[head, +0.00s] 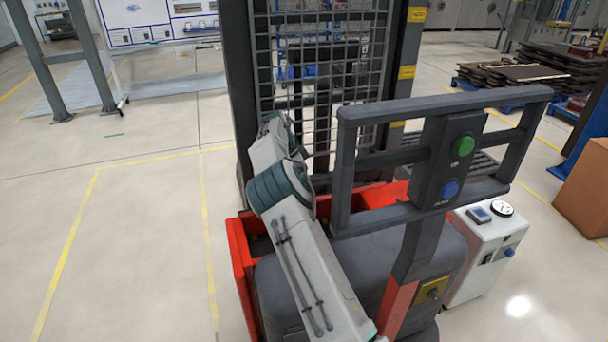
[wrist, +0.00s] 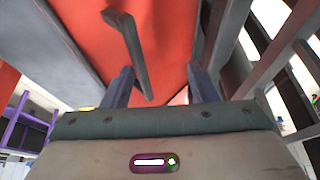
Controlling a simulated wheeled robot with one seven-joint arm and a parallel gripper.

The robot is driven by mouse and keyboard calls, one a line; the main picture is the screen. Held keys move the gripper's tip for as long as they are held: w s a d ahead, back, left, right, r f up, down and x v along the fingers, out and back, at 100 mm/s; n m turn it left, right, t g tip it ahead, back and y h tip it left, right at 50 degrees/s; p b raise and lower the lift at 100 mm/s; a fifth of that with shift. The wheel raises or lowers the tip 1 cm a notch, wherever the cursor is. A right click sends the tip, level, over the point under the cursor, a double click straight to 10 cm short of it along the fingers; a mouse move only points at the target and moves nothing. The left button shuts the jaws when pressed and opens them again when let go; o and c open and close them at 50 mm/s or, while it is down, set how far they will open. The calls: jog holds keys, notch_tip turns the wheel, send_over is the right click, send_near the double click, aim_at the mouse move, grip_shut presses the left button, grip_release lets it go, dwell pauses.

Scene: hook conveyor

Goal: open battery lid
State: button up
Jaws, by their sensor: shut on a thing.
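The stacker truck's red body (head: 240,265) stands in front of me with a rounded dark grey cover (head: 345,280) on my side. I cannot tell for certain which panel is the battery lid. A broad red panel (wrist: 165,40) fills the upper middle of the wrist view, and a grey bar (wrist: 128,45) runs across it down between my fingers. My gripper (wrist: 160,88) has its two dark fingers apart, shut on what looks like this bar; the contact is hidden. In the head view my arm covers the gripper.
A grey guard frame (head: 437,108) with a green button (head: 463,145) and a blue button (head: 449,188) rises right of my arm. The mesh mast (head: 320,75) stands behind. A white cabinet (head: 480,265) stands at the right. The floor (head: 140,230) at left is clear.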

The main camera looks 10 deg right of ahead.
jog(key=shift+a+f, duration=0.25)
jog(key=shift+f, duration=0.25)
jog(key=shift+c, duration=0.2)
jog(key=d+v, duration=0.1)
jog(key=v, duration=1.3)
jog(key=shift+a+r+b, duration=0.15)
jog(key=shift+r+b, duration=0.15)
jog(key=shift+r, duration=0.15)
